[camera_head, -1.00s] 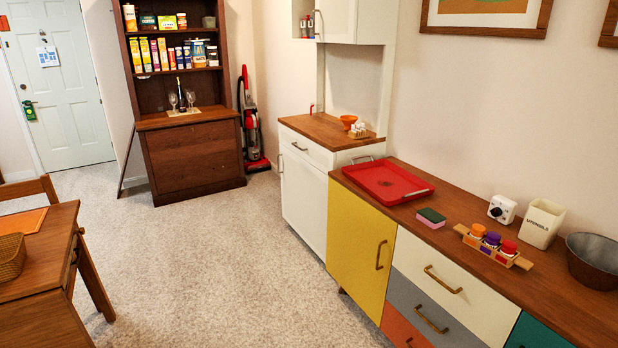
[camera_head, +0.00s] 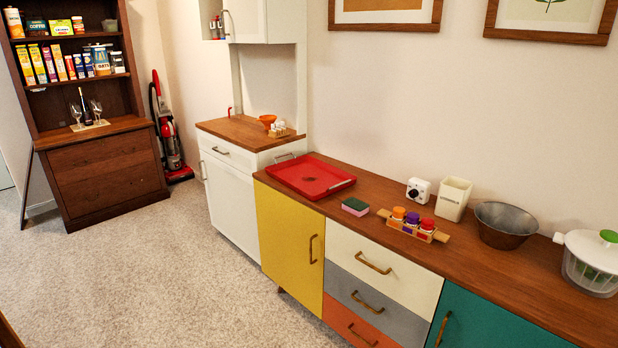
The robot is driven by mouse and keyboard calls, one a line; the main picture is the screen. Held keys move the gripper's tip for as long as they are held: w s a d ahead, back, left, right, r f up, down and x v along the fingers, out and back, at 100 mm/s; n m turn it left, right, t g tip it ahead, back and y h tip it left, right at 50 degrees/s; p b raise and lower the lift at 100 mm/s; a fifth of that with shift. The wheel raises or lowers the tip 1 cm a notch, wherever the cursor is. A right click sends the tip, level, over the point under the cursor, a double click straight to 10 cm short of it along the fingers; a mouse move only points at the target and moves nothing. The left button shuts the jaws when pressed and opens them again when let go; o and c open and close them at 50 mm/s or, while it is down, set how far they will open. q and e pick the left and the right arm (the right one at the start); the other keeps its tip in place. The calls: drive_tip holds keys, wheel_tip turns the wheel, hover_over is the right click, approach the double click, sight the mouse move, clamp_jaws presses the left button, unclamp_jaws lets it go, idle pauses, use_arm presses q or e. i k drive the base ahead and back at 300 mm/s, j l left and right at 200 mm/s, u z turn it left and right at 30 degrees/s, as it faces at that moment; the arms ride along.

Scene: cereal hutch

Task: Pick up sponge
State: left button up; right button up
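The sponge (camera_head: 355,206) is a small block with a dark green top and a pink body. It lies flat near the front edge of the wooden sideboard top (camera_head: 480,268), between the red tray and the spice rack. Neither of my grippers shows in the head view.
The red tray (camera_head: 308,179) is left of the sponge. The wooden rack of spice jars (camera_head: 412,224) is to its right. A white timer (camera_head: 418,191), utensil holder (camera_head: 454,198), metal bowl (camera_head: 505,224) and salad spinner (camera_head: 590,262) stand farther right. Open carpet (camera_head: 190,285) lies in front.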

sight(353, 205)
drive_tip(key=i+j+z, duration=0.1)
drive_tip(key=i, duration=0.4)
drive_tip(key=i+j+z, duration=0.1)
drive_tip(key=i, duration=0.4)
drive_tip(key=j, duration=0.1)
